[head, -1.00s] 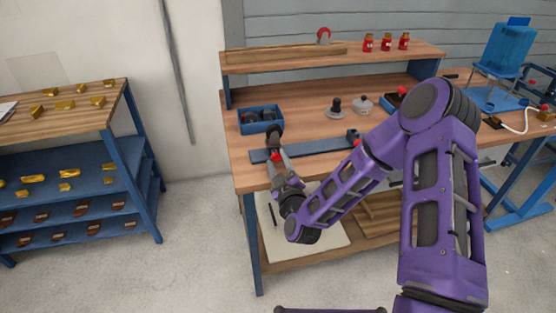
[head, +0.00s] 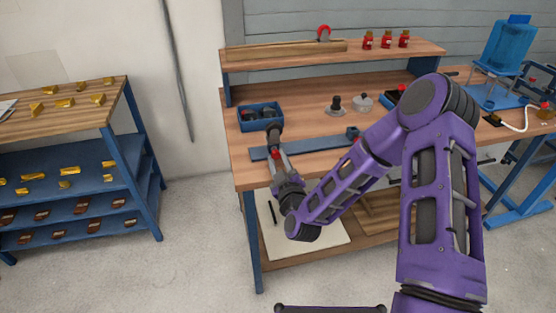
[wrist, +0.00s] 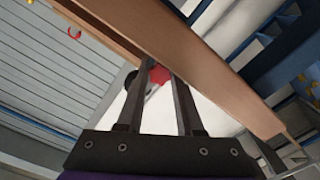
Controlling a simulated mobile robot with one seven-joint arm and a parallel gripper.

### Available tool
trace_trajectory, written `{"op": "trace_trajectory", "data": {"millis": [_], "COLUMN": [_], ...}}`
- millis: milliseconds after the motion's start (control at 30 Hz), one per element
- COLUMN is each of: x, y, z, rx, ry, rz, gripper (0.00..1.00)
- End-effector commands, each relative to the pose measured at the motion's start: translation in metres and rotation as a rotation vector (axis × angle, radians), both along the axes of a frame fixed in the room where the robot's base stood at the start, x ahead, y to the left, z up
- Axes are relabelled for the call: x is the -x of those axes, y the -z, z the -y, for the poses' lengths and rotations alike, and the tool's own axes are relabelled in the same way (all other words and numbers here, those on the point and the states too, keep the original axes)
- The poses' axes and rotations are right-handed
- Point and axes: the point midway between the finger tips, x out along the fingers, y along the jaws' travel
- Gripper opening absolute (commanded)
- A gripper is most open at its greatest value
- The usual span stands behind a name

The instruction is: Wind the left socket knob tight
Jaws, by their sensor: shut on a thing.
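A blue bar (head: 312,146) lies along the front of the bench. The left socket sits near its left end, mostly hidden behind my gripper, with a dark upright part (head: 273,131) showing above. My gripper (head: 276,154) reaches it from the front. In the wrist view a red lobed knob (wrist: 158,75) sits between the tips of my gripper (wrist: 162,72), which is shut on it. A pale grey part shows behind the knob. How tight the left knob is cannot be seen.
A blue bin (head: 260,117) with dark parts stands behind the left socket. A dark-knobbed piece (head: 336,105) and a pale piece (head: 363,102) stand behind the bar. A raised shelf (head: 335,56) with several red-labelled items spans the back.

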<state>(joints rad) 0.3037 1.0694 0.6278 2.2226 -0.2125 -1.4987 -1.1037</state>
Motion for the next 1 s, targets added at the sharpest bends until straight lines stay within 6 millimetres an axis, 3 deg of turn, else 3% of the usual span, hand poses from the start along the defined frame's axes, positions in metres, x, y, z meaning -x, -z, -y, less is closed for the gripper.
{"op": "trace_trajectory", "data": {"millis": [1000], "x": [-0.0016], "y": [-0.0013], "z": [0.0019], "rx": [-0.894], "ry": [0.000], "rz": [-0.253], "gripper": [0.00]}}
